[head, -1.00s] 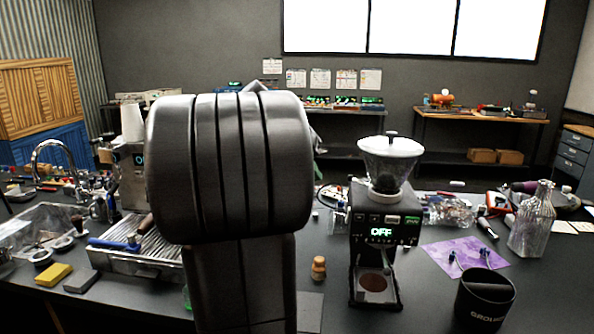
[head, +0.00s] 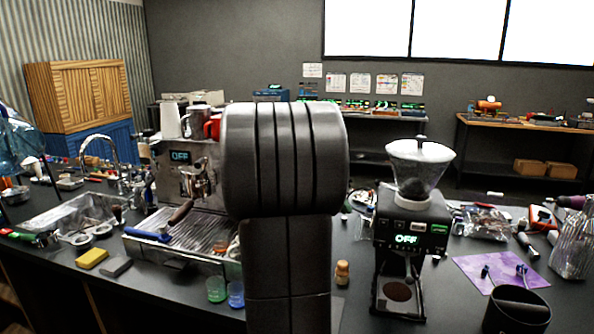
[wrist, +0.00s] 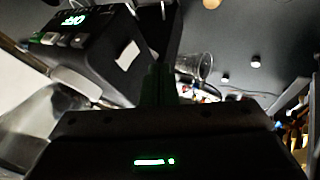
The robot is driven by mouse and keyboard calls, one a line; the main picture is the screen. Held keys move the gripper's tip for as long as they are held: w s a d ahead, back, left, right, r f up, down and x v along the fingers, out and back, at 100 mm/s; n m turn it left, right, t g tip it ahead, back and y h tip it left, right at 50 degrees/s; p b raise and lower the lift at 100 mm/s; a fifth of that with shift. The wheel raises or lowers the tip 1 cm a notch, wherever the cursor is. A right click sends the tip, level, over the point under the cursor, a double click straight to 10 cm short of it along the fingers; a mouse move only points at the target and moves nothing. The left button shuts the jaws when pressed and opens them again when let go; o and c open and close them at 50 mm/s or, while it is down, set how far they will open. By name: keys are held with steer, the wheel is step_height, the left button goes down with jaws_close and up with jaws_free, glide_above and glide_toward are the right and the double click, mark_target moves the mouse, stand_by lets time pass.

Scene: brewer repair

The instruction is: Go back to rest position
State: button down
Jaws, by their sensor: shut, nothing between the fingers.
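My arm (head: 285,200) stands upright in the middle of the head view and hides part of the counter. My gripper is hidden there. In the wrist view the dark fingers of my gripper (wrist: 165,45) are shut together and hold nothing. The coffee grinder (head: 408,235), its display reading OFF, stands right of my arm in the head view. It also shows at the upper left of the wrist view (wrist: 90,45), tilted, near my gripper; I cannot tell how wide the gap is.
The espresso machine (head: 170,180), display OFF, stands left of my arm. Green and blue cups (head: 216,289) and a small wooden-coloured bottle (head: 342,273) stand near the arm.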

steer(key=v, duration=0.3)
steer(key=shift+a, duration=0.25)
steer(key=shift+f, duration=0.1)
